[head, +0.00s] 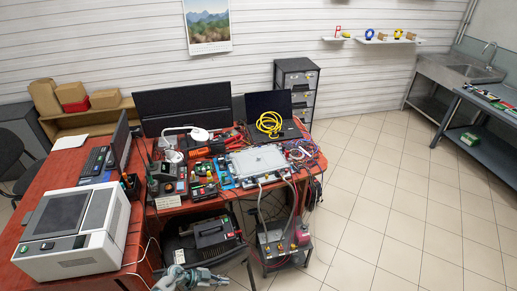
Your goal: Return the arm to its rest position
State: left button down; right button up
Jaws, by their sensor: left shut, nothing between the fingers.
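My left gripper (217,278) is at the bottom edge of the head view, left of centre. It is shut and holds nothing. It is low, in front of the red desk (150,222), and overlaps the view of the dark box under the desk. It looks apart from the things on the desk. The rest of my left arm is mostly cut off by the lower edge. My right gripper is not in view.
A white machine (75,232) stands on the desk's near left. A grey plate (257,161), tools and cables crowd the right end. A dark box (205,240) and a small cart with hoses (283,240) stand below. The tiled floor (400,220) at right is clear.

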pick_arm(q)
jog(key=s+a+f+n+t+y+b, duration=0.1)
jog(key=s+a+f+n+t+y, duration=0.2)
jog(key=f, duration=0.5)
jog(key=s+a+f+n+t+y, duration=0.2)
jog(key=s+f+n, duration=0.25)
jog(key=f, duration=0.25)
jog(key=s+a+f+n+t+y+b, duration=0.1)
jog(key=s+a+f+n+t+y, duration=0.15)
jog(key=s+f, duration=0.4)
jog(key=s+f+n+g+y, duration=0.1)
jog(key=s+f+g, duration=0.2)
jog(key=s, duration=0.7)
jog(key=s+a+f+n+g+y, duration=0.1)
jog(key=s+f+g, duration=0.1)
jog(key=s+f, duration=0.4)
jog(key=s+a+f+n+g+y, duration=0.1)
jog(key=s+f+g, duration=0.2)
jog(key=s, duration=1.1)
jog(key=shift+s+a+f+n+g, duration=0.2)
jog(key=shift+f+n+g, duration=0.15)
jog(key=shift+f, duration=0.55)
jog(key=shift+w, duration=0.15)
